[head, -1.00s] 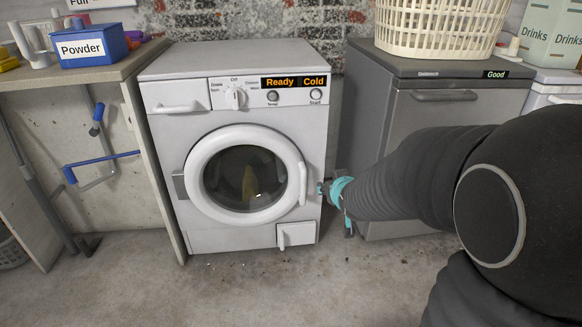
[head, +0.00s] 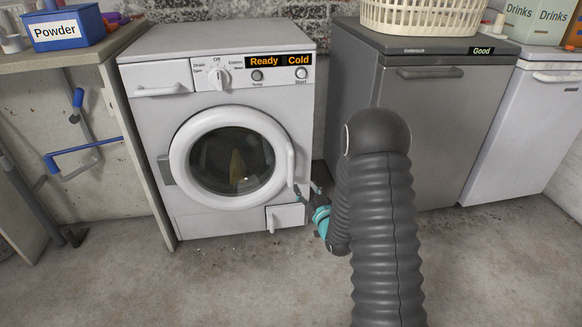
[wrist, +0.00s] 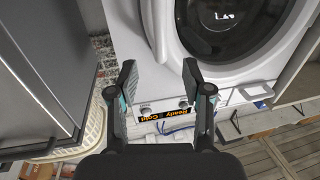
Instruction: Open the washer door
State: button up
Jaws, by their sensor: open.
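The white washer (head: 145,115) stands in the middle of the head view. Its round door (head: 180,150) is shut, with a dark window and something yellowish inside. The door's white handle (head: 291,165) is a vertical bar on the right side of the door. My gripper (head: 306,189) is open at the handle's lower end, with no grasp visible. In the wrist view my gripper (wrist: 160,73) has its fingers apart and empty. The door (wrist: 290,40) fills the upper right there, and the handle (wrist: 153,28) appears just beyond the fingertips. Exact contact cannot be told.
A grey appliance (head: 435,130) stands right of the washer, with a white basket (head: 420,17) on top. A counter (head: 70,58) with a blue Powder box (head: 62,30) is at left. A small flap (head: 286,217) is low on the washer. The floor in front is clear.

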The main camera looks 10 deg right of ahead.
aim_at(292, 168)
jog(key=w+a, duration=0.1)
jog(key=w, duration=0.7)
jog(key=w+a+p, duration=0.1)
jog(key=w, duration=0.4)
jog(key=shift+w+a, duration=0.1)
jog(key=shift+a, duration=0.25)
grip_shut()
